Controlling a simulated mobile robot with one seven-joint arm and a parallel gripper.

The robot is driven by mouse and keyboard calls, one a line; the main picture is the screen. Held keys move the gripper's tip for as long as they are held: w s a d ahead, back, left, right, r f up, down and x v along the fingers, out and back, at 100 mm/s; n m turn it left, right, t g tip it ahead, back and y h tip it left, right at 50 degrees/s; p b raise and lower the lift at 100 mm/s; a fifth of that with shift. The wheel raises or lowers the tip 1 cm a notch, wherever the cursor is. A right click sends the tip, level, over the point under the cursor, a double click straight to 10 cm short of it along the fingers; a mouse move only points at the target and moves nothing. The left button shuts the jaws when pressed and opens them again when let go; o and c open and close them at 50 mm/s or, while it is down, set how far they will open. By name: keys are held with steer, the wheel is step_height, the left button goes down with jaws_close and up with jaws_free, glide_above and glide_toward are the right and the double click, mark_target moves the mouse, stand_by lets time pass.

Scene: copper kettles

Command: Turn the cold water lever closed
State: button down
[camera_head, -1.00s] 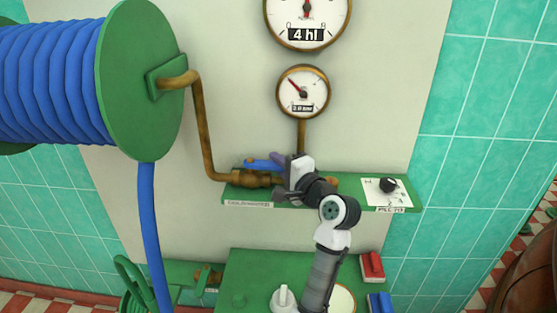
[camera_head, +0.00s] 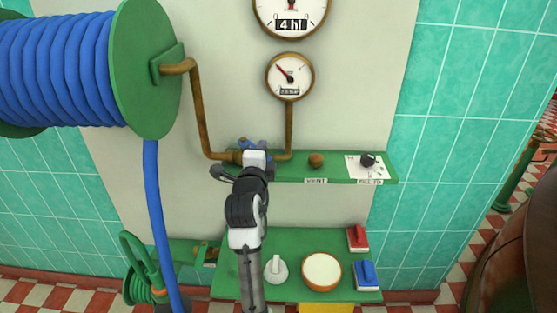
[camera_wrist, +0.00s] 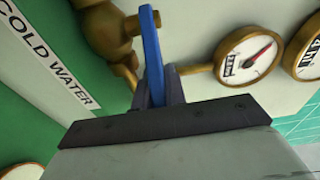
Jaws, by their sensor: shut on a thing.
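The blue cold water lever (camera_wrist: 152,45) stands between my gripper's fingers in the wrist view, next to the brass valve body (camera_wrist: 102,28). My gripper (camera_wrist: 158,92) is shut on it. In the head view, only small blue parts of the lever (camera_head: 243,144) show above my gripper (camera_head: 254,150), and my wrist hides most of the valve. The "COLD WATER" label (camera_wrist: 42,52) is on the green shelf in the wrist view. My arm hides it in the head view.
A brass pipe (camera_head: 202,115) runs from the blue hose reel (camera_head: 148,70) to the valve. A pressure gauge (camera_head: 290,76) is above. A brass vent knob (camera_head: 316,160) and a black dial (camera_head: 368,161) sit to the right.

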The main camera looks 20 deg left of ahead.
steer(key=m+h+b, duration=0.1)
steer(key=s+h+b, duration=0.1)
steer(key=b, duration=0.1)
steer(key=a+f+m+h+b, duration=0.1)
steer(key=h, duration=0.1)
steer(key=shift+s+m+t+b, duration=0.25)
steer(key=shift+m+t+b, duration=0.05)
steer(key=shift+t+b, duration=0.1)
steer(key=h+b, duration=0.1)
steer(key=m+h+b, duration=0.1)
steer(key=b, duration=0.1)
steer(key=shift+s+a+m+h, duration=0.15)
steer(key=shift+s+m+h, duration=0.15)
steer(key=shift+s, duration=0.05)
steer(key=shift+s+a+r+m+g+h+b, duration=0.15)
steer(key=shift+s+a+m+g+h+b, duration=0.1)
steer(key=shift+m+h+b, duration=0.6)
steer(key=shift+s+a+r+m+g+h+b, duration=0.2)
steer(key=shift+m+h+b, duration=0.3)
steer(key=shift+h+b, duration=0.65)
steer(key=shift+s+a+r+m+g+h+b, duration=0.1)
steer(key=shift+s+a+m+g+h+b, duration=0.2)
steer(key=shift+m+h+b, duration=0.55)
steer(key=shift+r+h, duration=0.1)
steer(key=shift+h, duration=0.25)
steer(key=c, duration=1.7)
jaws_free()
